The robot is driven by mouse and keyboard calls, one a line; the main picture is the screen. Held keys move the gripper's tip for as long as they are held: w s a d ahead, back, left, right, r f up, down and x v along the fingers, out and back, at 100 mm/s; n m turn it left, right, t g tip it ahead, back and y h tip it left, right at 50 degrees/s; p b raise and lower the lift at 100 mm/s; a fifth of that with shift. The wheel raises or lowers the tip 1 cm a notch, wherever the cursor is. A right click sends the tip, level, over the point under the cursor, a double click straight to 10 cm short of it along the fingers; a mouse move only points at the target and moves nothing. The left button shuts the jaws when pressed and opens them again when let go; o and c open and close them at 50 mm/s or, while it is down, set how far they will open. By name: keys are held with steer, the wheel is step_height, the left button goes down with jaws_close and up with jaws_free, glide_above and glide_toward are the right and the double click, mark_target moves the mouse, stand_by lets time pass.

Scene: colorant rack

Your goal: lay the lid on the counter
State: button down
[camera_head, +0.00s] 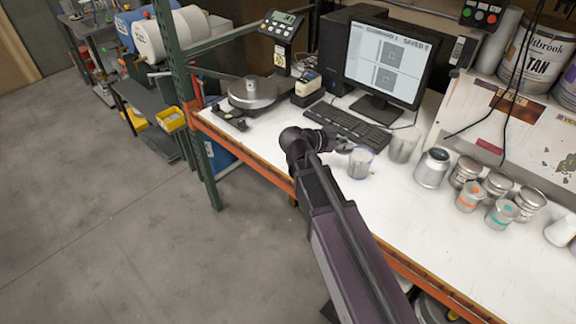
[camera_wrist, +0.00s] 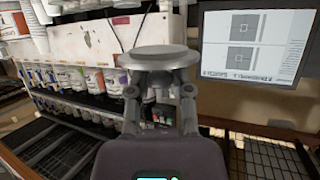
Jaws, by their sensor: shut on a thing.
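The lid (camera_wrist: 160,57) is a flat, round silver-grey disc in the wrist view. My gripper (camera_wrist: 161,84) is shut on it from below, the disc sitting across the fingertips. In the head view my gripper (camera_head: 342,144) is over the white counter (camera_head: 470,265), left of a translucent cup (camera_head: 360,163). The lid is too small and too covered to make out clearly there. I cannot tell how high it is above the counter.
A second translucent cup (camera_head: 403,147), a silver can (camera_head: 432,168) and several small tins and jars (camera_head: 470,197) stand to the right. The keyboard (camera_head: 348,125) and monitor (camera_head: 386,62) are behind. A scale (camera_head: 252,92) stands at left. The counter's front right is bare.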

stand_by(0.3)
steer(key=shift+w+a+f, duration=0.2)
steer(key=shift+a+f, duration=0.05)
steer(key=w+a+f+n+t+y+b, duration=0.1)
steer(key=a+f+b, duration=0.3)
steer(key=a, duration=0.6)
steer(key=w+a+f+n+t+y+b, duration=0.1)
steer(key=a+f+b, duration=0.4)
steer(key=a, duration=0.5)
steer(key=w+a+f+n+t+y+b, duration=0.1)
steer(key=a+f+b, duration=0.4)
steer(key=a, duration=0.6)
steer(key=shift+w+f+n+t+b, duration=0.2)
steer(key=shift+w+n+t+b, duration=0.25)
steer(key=shift+w+n, duration=0.3)
steer(key=shift+w, duration=0.1)
steer(key=w+d, duration=0.1)
steer(key=d, duration=0.3)
steer(key=w+d+f+b, duration=0.1)
steer(key=w+d, duration=0.1)
steer(key=d, duration=0.3)
steer(key=w+d, duration=0.2)
steer(key=d, duration=0.2)
steer(key=shift+w+d+f, duration=0.15)
steer(key=shift+d, duration=0.2)
